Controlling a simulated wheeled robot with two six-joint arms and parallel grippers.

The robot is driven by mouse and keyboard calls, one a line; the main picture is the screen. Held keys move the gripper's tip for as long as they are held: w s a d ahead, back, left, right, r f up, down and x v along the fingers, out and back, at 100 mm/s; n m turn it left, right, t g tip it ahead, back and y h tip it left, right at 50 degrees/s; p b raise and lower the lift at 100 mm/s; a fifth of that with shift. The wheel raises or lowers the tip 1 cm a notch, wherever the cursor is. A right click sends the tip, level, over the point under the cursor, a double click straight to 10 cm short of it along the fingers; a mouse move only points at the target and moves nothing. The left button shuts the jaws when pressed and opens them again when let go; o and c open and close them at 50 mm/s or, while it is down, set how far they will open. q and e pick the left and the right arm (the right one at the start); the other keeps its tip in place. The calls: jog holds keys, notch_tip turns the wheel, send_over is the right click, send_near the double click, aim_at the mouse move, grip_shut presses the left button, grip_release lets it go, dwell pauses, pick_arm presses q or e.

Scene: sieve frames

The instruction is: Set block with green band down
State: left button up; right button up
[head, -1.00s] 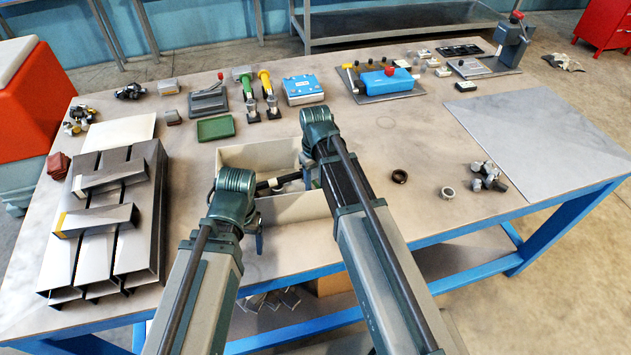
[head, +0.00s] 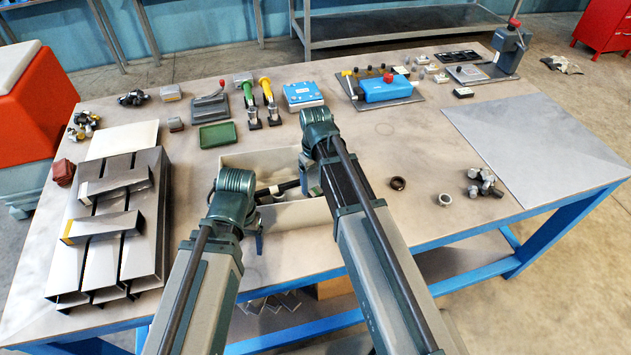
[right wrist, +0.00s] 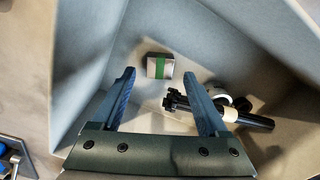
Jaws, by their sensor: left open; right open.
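The block with the green band (right wrist: 160,66) lies on the floor of the cream bin (head: 292,213); it shows in the right wrist view as a small dark and pale block with a green stripe. My right gripper (right wrist: 158,76) is open above it, with one finger to each side and the block apparently beyond the fingertips. I cannot tell whether they touch.
Beside the block lies a black tool with a cream band (right wrist: 243,117) and a white ring. The bin walls stand close around. Metal channels (head: 110,220) are stacked at left. A dark ring (head: 397,183) and metal fittings (head: 483,183) lie at right.

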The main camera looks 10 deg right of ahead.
aim_at(315, 191)
pick_arm(q)
notch_tip(315, 191, up, 9)
jog(key=p, duration=0.8)
pick_arm(e)
notch_tip(315, 191, up, 9)
pick_arm(q)
jog(key=shift+r, duration=0.1)
pick_arm(e)
jog(key=shift+r, duration=0.1)
